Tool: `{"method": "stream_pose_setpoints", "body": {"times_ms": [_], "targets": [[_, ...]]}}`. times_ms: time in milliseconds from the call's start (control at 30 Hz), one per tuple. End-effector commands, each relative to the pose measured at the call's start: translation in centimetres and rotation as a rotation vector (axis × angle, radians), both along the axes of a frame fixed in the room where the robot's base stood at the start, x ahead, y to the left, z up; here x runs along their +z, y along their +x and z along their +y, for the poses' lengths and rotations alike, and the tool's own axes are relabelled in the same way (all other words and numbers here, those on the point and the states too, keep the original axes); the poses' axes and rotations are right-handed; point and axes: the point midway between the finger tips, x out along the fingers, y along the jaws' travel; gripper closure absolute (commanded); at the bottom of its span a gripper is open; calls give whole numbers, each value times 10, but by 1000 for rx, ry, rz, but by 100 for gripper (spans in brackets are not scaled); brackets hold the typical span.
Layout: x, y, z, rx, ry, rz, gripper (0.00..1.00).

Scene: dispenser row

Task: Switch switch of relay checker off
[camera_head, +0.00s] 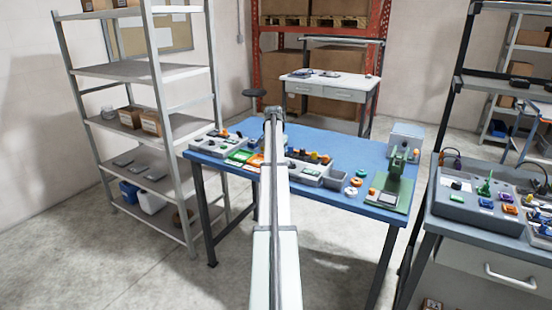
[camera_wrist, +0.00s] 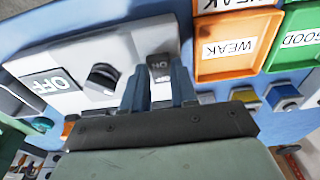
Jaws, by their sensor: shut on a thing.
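In the head view, my arm hides most of my gripper above the blue table (camera_head: 345,140).
Orange WEAK trays (camera_wrist: 233,46) and green GOOD trays (camera_wrist: 297,40) lie right of the box in the wrist view. Several coloured parts are close below them. In the head view, a green stand (camera_head: 395,180) is at the table's right. A metal shelf (camera_head: 150,75) stands left.

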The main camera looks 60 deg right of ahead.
Motion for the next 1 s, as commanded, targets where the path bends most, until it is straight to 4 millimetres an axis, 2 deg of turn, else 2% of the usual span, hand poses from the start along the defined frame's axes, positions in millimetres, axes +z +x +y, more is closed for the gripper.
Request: {"method": "stream_pose_setpoints", "body": {"times_ms": [367, 400, 633, 667, 1000], "targets": [[0, 0, -1, 1, 33, -1, 100], [0, 0, -1, 1, 33, -1, 72], [0, 0, -1, 1, 32, -1, 49], [0, 0, -1, 0, 32, -1, 47], [5, 0, -1, 0, 31, -1, 47]]}}
